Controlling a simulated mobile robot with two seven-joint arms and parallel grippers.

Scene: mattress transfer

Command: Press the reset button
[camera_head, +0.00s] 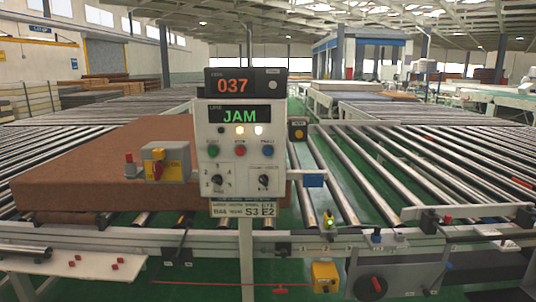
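A light grey control panel (240,170) stands upright on a post in the middle of the view. Its screens show an orange 037 and a green JAM. Below them is a row of small lamps, two of them lit. Under the lamps are a green button (213,151), a red button (240,151) and a blue button (268,151). Their labels are too small to read, so I cannot tell by label which is reset. Two black knobs (217,180) sit lower on the panel. Neither of my grippers shows.
A large brown block (100,165) lies on the roller conveyor (420,175) behind and left of the panel. A grey box with a yellow-and-red switch (154,162) is beside the panel. A yellow box (325,276) is low in front. Rails cross the foreground.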

